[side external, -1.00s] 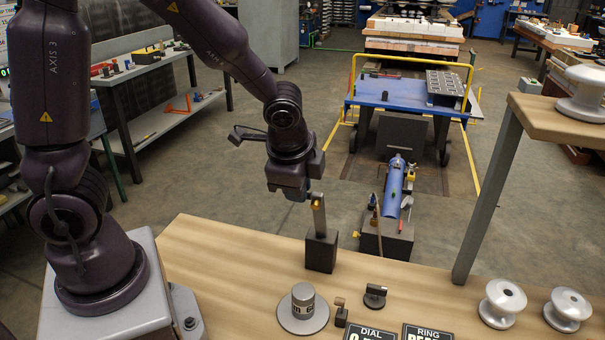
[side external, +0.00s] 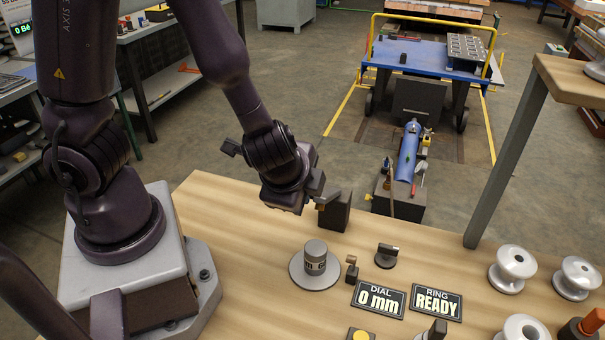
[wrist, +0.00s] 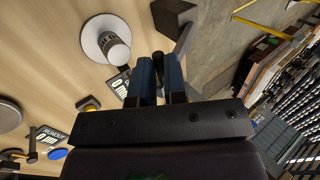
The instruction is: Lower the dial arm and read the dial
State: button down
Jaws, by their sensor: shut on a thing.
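The dial arm (side external: 331,197) is a short metal bar at the top of a dark block (side external: 336,214) near the far table edge. It leans well over from upright. My gripper (side external: 313,203) is low beside the block, shut on the bar's end; the hand partly hides the grip. In the wrist view my blue-grey fingers (wrist: 158,75) are close together with a dark piece between them. A grey lettered cylinder (side external: 315,257) stands upright on a round pale disc (side external: 299,277), apart from my gripper.
The ring sign (side external: 436,303) reads READY. A small post with a brown knob (side external: 351,268) and a black knob (side external: 387,255) stand right of the disc. White insulators (side external: 511,268) stand at right by a shelf leg (side external: 507,165). The wood left of the disc is clear.

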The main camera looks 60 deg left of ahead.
jog(key=f, duration=0.1)
jog(key=s+d+f, duration=0.1)
jog(key=f, duration=0.1)
jog(key=s+f, duration=0.1)
jog(key=f, duration=0.1)
jog(key=shift+d+f, duration=0.1)
jog(key=shift+d, duration=0.3)
jog(key=c, duration=1.2)
grip_release()
jog(key=shift+w, duration=0.15)
jog(key=shift+o, duration=0.2)
jog(key=shift+r, duration=0.2)
